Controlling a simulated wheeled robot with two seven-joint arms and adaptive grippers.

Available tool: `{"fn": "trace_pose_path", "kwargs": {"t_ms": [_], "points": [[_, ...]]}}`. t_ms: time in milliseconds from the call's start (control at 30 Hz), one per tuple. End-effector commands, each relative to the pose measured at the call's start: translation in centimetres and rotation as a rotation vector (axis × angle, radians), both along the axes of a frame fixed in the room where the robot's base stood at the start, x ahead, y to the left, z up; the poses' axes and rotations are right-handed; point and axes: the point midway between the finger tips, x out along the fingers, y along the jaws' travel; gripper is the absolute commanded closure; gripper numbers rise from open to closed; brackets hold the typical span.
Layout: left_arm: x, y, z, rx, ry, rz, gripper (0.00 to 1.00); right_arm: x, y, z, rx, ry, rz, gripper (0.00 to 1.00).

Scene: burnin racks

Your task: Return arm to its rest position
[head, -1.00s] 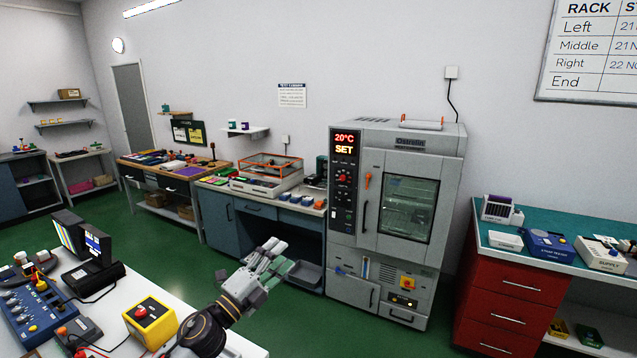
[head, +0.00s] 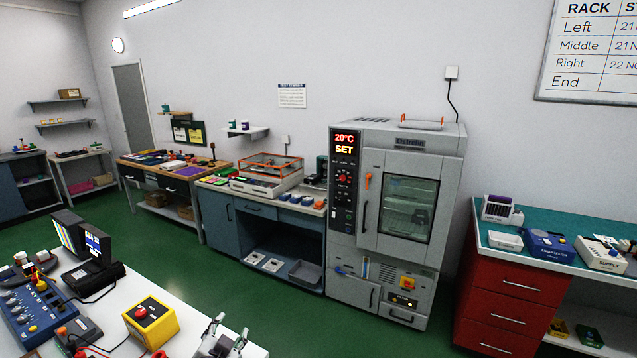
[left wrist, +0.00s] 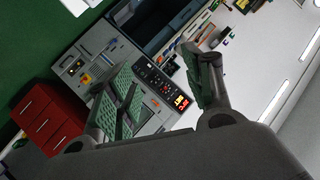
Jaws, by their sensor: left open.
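My left gripper (head: 226,338) shows at the bottom edge of the head view, over the near corner of the white table (head: 190,296). Only its fingers and a little of its body are in the picture. In the left wrist view its two green-padded fingers (left wrist: 163,92) stand wide apart with nothing between them. Beyond them the oven (left wrist: 115,65) appears tilted, with its lit red display. My right gripper is not in view.
The white table carries a yellow box with a red button (head: 150,322), a blue control box (head: 40,312) and dark screens (head: 92,262). The grey oven (head: 395,215) stands against the wall with its door shut. Red drawers (head: 505,300) stand at right. Green floor (head: 300,322) between is clear.

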Motion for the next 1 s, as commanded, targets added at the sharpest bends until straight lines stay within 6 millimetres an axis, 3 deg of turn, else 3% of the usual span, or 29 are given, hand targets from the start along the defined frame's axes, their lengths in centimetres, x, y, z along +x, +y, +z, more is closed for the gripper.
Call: {"fn": "trace_pose_path", "kwargs": {"t_ms": [200, 400, 600, 1000], "points": [[-5.5, 0.9, -5.0, -0.131, 0.249, 0.104, 0.49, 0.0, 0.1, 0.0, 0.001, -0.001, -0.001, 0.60], [-11.3, 0.9, -8.5, -0.235, 0.474, 0.178, 0.49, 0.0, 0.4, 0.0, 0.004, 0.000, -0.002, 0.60], [-15.4, 0.7, -10.3, -0.296, 0.625, 0.220, 0.49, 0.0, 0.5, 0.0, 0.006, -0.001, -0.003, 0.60], [-20.6, 0.0, -11.7, -0.364, 0.804, 0.259, 0.49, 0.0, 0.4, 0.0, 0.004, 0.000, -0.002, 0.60]]}}
